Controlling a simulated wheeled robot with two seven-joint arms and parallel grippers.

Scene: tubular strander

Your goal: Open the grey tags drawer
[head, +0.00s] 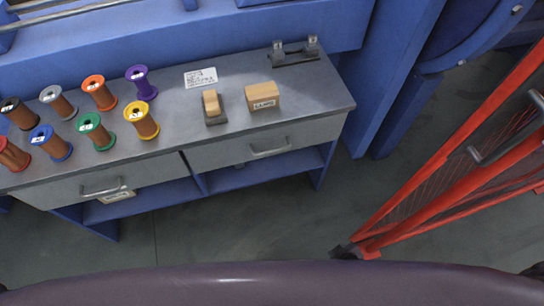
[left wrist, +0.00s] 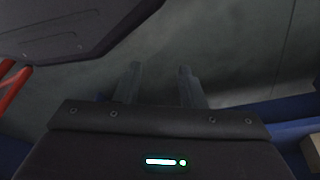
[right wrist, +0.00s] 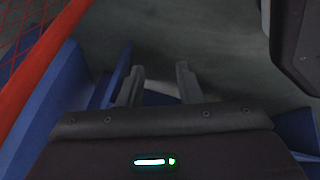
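Two grey drawers sit side by side under the grey top of a blue workbench in the head view. The left drawer (head: 60,190) has a bar handle (head: 101,188). The right drawer (head: 220,153) has a similar bar handle (head: 270,149). Both look shut. I cannot read any marking that tells which is the tags drawer. My left gripper (left wrist: 160,70) is open and empty in the left wrist view, above the floor. My right gripper (right wrist: 160,70) is open and empty in the right wrist view. Neither gripper shows in the head view, and neither touches a drawer.
Several coloured spools (head: 97,92) stand on the left of the bench top (head: 180,110). A white card (head: 200,78), a stamp-like block (head: 212,106) and a cardboard box (head: 262,96) lie right of them. A red mesh guard (head: 440,165) stands at the right. Floor before the bench is clear.

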